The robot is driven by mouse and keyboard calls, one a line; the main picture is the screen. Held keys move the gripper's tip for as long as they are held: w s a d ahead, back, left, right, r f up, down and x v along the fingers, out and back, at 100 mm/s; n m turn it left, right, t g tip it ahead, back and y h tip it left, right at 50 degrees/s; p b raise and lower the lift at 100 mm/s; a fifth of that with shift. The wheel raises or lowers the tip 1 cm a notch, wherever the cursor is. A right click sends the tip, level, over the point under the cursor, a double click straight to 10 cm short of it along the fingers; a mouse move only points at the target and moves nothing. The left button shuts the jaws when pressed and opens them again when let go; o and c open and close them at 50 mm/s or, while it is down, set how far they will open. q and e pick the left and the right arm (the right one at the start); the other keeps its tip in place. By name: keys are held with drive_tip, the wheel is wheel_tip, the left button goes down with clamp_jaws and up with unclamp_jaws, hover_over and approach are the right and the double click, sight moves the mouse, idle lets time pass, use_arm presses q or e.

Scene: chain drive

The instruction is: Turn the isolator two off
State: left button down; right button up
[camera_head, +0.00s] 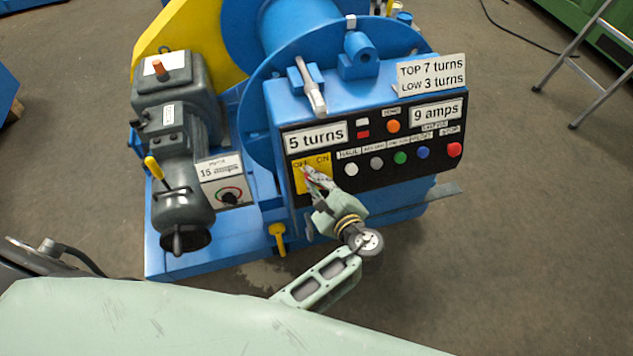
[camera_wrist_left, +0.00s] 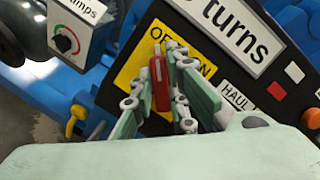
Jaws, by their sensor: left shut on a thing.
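The isolator is a red handle (camera_wrist_left: 160,83) on a yellow plate (camera_wrist_left: 133,70) marked OFF and ON, on the black front panel of the blue machine. In the left wrist view the handle stands between the two fingers of my left gripper (camera_wrist_left: 160,88), which is shut on it. The handle lies roughly upright in that view, between the OFF and ON words. In the head view my left gripper (camera_head: 316,180) reaches the yellow plate (camera_head: 311,173) and mostly hides the handle. My right gripper is not in view.
A row of buttons, white, grey, green, blue and red (camera_head: 454,150), lies right of the plate. A motor box with a dial (camera_head: 229,194) stands to the left. A yellow lever (camera_head: 278,236) hangs below the panel. A ladder (camera_head: 590,65) stands far right.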

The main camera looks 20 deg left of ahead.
use_arm(q)
drive_tip(key=shift+n, duration=0.3)
drive_tip(key=c, duration=1.7)
unclamp_jaws()
